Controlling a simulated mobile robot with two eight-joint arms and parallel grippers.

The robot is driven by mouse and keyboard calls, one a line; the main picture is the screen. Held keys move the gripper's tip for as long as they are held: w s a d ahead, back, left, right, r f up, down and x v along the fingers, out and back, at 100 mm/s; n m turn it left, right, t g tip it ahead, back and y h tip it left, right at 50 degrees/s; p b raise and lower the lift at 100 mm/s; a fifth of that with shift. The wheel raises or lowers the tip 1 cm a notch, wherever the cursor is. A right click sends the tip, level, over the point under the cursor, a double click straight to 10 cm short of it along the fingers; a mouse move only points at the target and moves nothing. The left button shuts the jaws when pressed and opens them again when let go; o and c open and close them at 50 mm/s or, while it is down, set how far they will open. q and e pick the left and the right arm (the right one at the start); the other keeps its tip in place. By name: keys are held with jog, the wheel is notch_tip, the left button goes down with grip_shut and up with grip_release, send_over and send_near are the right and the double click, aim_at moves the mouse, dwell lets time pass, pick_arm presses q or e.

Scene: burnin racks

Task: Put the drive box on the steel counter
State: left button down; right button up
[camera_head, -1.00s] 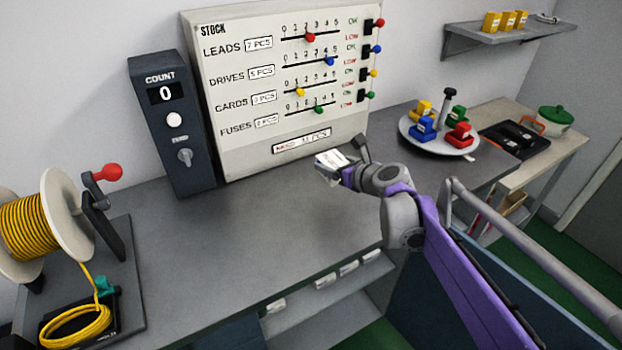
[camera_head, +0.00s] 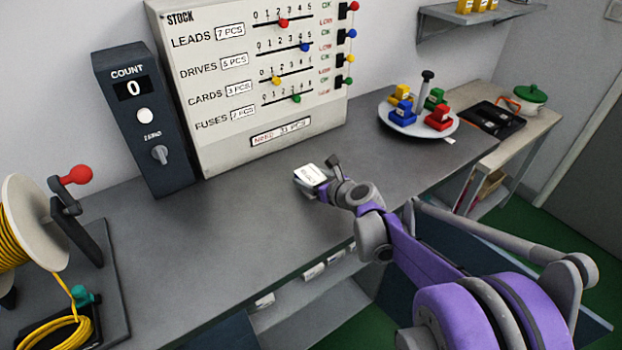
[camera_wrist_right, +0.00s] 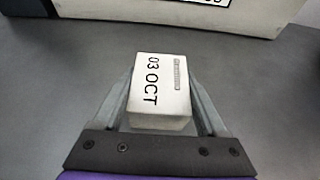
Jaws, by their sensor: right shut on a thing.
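A small white box with dark print (camera_head: 311,174), which I take to be the drive box, is in my right gripper (camera_head: 309,186). In the right wrist view the box (camera_wrist_right: 158,85) reads "03 OCT" and sits between the two fingers, which press on its sides. The grey steel counter (camera_head: 235,220) lies below the box, in front of the stock board. I cannot tell whether the box touches the counter or is just above it. My left gripper is not in view.
The stock board (camera_head: 250,85) and the dark count unit (camera_head: 145,120) stand at the back. A cable reel (camera_head: 40,225) is at the left. A round tray (camera_head: 385,118) with coloured blocks is at the right. The counter around the box is clear. More white boxes (camera_head: 313,272) sit on a shelf below.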

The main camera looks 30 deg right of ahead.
jog(key=shift+f, duration=0.15)
jog(key=o, duration=1.4)
jog(key=shift+r, duration=0.3)
jog(key=p+v, duration=0.1)
jog(key=v, duration=1.1)
jog(key=shift+f, duration=0.15)
